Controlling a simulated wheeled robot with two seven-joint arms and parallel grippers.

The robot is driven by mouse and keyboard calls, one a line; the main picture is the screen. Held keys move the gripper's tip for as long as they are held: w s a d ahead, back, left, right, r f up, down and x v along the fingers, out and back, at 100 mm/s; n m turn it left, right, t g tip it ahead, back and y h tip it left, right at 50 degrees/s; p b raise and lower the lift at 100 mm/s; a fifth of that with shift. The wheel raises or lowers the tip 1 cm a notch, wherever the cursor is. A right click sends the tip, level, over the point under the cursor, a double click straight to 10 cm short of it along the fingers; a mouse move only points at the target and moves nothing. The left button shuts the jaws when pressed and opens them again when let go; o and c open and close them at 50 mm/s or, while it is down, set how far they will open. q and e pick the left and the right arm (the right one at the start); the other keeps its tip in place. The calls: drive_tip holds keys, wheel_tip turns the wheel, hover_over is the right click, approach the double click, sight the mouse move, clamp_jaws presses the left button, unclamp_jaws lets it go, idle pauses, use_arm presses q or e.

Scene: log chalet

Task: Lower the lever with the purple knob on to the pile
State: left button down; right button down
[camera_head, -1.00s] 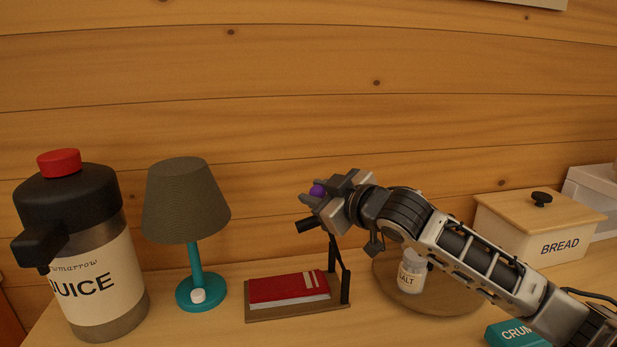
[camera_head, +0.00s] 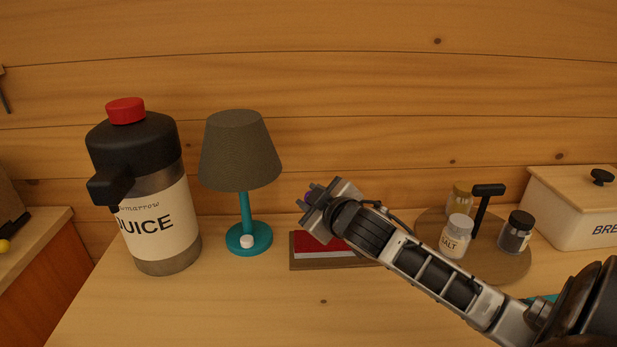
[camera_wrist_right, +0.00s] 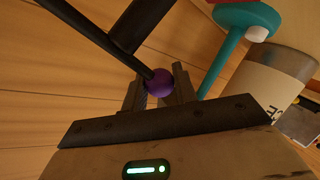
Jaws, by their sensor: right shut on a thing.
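The purple knob (camera_head: 308,197) shows in small part between my right gripper's (camera_head: 314,199) fingers. In the right wrist view the knob (camera_wrist_right: 160,83) sits between the two fingertips of my right gripper (camera_wrist_right: 158,88), which is shut on it. The black lever (camera_wrist_right: 92,37) runs from the knob to the upper left there, beside a thick black cylinder (camera_wrist_right: 132,25). The pile, a red book (camera_head: 308,244) on a brown base (camera_head: 315,264), lies just below the gripper in the head view; my arm hides its right part and the stand. My left gripper is not in view.
A teal lamp (camera_head: 246,238) and a juice jug (camera_head: 160,215) stand left of the pile. Right, behind my arm, a round wooden tray (camera_head: 512,273) holds a salt jar (camera_head: 455,237) and other jars. A bread box (camera_head: 575,212) is farther right. The front table is clear.

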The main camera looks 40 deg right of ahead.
drive_tip(key=shift+w+a+f+n+g+p, duration=0.15)
drive_tip(key=shift+f+n+p, duration=0.15)
drive_tip(key=shift+f, duration=0.2)
drive_tip(key=shift+w+a+f+n+g+p, duration=0.15)
drive_tip(key=shift+f+n, duration=0.15)
drive_tip(key=shift+f, duration=0.2)
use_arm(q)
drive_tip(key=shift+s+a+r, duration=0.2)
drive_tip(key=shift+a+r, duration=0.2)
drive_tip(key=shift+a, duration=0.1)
use_arm(e)
drive_tip(key=shift+f+n+h, duration=0.3)
drive_tip(key=shift+f+h, duration=0.1)
drive_tip(key=shift+f, duration=0.2)
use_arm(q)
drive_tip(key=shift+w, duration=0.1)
use_arm(e)
drive_tip(key=c, duration=1.1)
unclamp_jaws()
drive_tip(key=shift+a, duration=0.1)
